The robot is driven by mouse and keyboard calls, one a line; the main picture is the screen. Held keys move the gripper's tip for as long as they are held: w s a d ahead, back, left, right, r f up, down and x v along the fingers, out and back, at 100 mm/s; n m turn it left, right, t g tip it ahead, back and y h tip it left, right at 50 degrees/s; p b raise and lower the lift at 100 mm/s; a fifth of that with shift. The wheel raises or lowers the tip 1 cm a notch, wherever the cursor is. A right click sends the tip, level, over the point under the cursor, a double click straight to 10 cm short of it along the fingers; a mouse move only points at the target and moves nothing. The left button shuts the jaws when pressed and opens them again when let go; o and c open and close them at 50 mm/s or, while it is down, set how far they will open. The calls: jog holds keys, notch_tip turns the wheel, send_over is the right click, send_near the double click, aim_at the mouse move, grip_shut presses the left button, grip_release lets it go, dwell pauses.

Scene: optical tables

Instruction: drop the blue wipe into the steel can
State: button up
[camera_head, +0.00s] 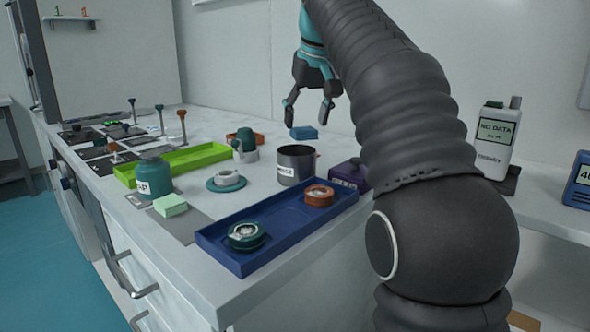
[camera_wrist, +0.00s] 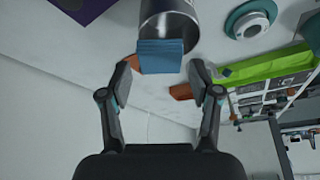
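The blue wipe (camera_head: 304,132) is a small folded block just below my gripper (camera_head: 308,108) in the head view. In the wrist view the wipe (camera_wrist: 161,57) lies between and beyond the fingertips of my gripper (camera_wrist: 163,68), with a gap on both sides. My gripper is open and touches nothing visible. The steel can (camera_head: 288,174) stands upright on the table, open at the top, below and slightly left of the wipe. In the wrist view the wipe covers part of the mouth of the can (camera_wrist: 183,28). I cannot tell whether the wipe is in mid-air.
A blue tray (camera_head: 240,266) with a green and an orange round piece is in front of the can. A purple box (camera_head: 350,172) is close on the can's right. A teal saucer-like piece (camera_head: 226,182) and a lime tray (camera_head: 200,157) are to the left.

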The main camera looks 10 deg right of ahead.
jog(key=shift+o, duration=0.5)
jog(key=shift+r, duration=0.1)
jog(key=v, duration=0.7)
jog(key=shift+s, duration=0.15)
